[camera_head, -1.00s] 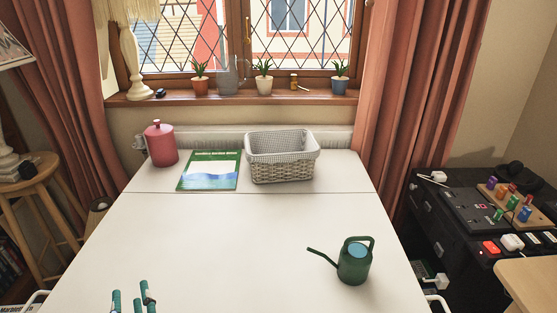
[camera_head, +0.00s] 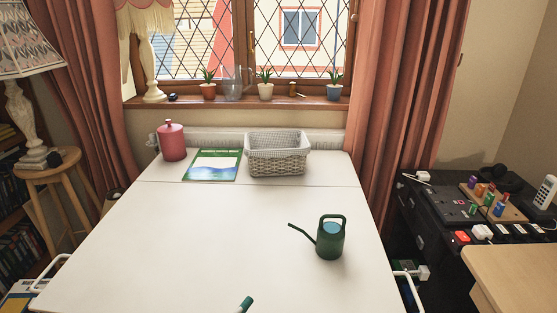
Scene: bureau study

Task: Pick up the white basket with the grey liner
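The white woven basket with the grey liner (camera_head: 277,162) stands upright at the back of the white table (camera_head: 190,240), near the wall below the window. It looks empty, though its inside floor is hard to see. A teal-and-white fingertip (camera_head: 245,304), apparently of my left gripper, shows at the bottom edge of the view. It is far in front of the basket and not touching it. The rest of that gripper is out of the picture. My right gripper is not in view.
A green-and-white booklet (camera_head: 212,166) lies just left of the basket, with a red lidded canister (camera_head: 171,141) beyond it. A green watering can (camera_head: 329,238) stands on the table's right part. The table's middle is clear. A black desk (camera_head: 435,215) stands at right.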

